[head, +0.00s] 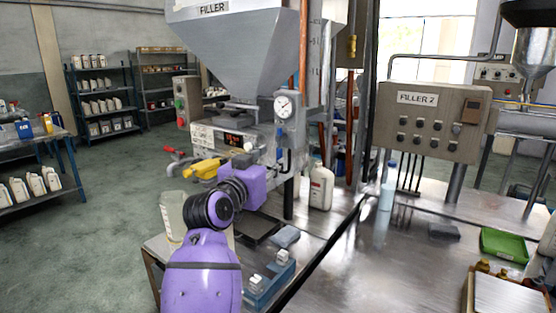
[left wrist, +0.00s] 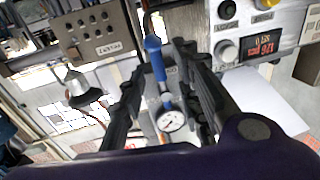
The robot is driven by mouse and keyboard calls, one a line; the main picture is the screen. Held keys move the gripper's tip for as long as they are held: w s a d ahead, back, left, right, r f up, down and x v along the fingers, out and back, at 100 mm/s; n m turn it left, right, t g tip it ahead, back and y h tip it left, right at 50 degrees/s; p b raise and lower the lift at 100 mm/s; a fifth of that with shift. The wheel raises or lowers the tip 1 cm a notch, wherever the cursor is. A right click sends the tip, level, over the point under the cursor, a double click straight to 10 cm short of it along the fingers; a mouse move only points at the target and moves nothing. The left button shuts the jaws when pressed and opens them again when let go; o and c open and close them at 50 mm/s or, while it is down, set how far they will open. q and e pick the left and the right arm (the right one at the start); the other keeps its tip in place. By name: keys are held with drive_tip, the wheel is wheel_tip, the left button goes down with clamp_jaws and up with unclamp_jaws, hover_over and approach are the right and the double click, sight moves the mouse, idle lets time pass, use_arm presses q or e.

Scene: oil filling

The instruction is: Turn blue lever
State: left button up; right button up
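The blue lever (left wrist: 156,58) shows in the left wrist view, with a rounded knob at its upper end. It lies in the gap between the two dark fingers of my left gripper (left wrist: 165,92). The fingers stand apart on either side of it, and I cannot tell whether either touches it. In the head view my purple left arm reaches up to the filler machine (head: 240,50), and its gripper (head: 285,160) is small and dark below the dial gauge (head: 283,106). I cannot make out the lever clearly there. My right gripper is not in view.
Red (head: 174,152) and yellow (head: 203,169) handles stick out left of the machine, close to my arm. A white bottle (head: 321,187) stands on the metal table (head: 340,275) to the right. The Filler 2 panel (head: 430,120) is farther right.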

sight(278, 157)
use_arm(q)
drive_tip(key=x, duration=0.3)
drive_tip(key=shift+w+d+r, duration=0.1)
drive_tip(key=shift+d+r, duration=0.05)
drive_tip(key=shift+d, duration=0.1)
drive_tip(key=shift+w+d, duration=0.1)
drive_tip(key=shift+w, duration=0.3)
drive_tip(key=shift+s, duration=0.1)
drive_tip(key=shift+c, duration=0.5)
